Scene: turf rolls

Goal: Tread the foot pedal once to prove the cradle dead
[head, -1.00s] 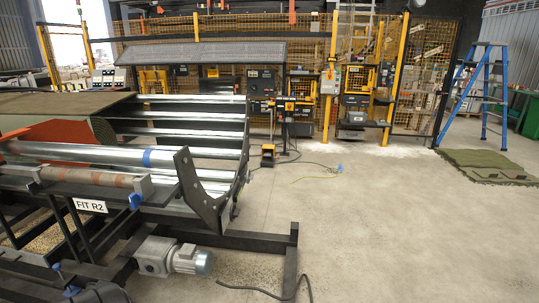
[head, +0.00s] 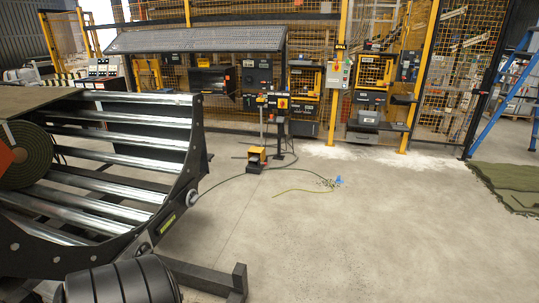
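The foot pedal (head: 256,158) is a small yellow-and-orange housing with a dark base. It stands on the floor beside a control post (head: 280,120), and a dark cable runs from there across the floor towards the cradle. The cradle (head: 112,140) is a black frame with several shiny steel rollers, at the left. A rolled green turf (head: 24,157) lies at its left end, partly cut off by the picture edge. Neither of my grippers shows in the head view. Nothing is seen touching the pedal.
Yellow mesh fencing with control boxes (head: 367,116) closes off the back. A yellow-green cable (head: 303,192) and a small blue item (head: 338,181) lie on the floor. Flat turf (head: 510,185) and a blue ladder (head: 508,82) are at the right.

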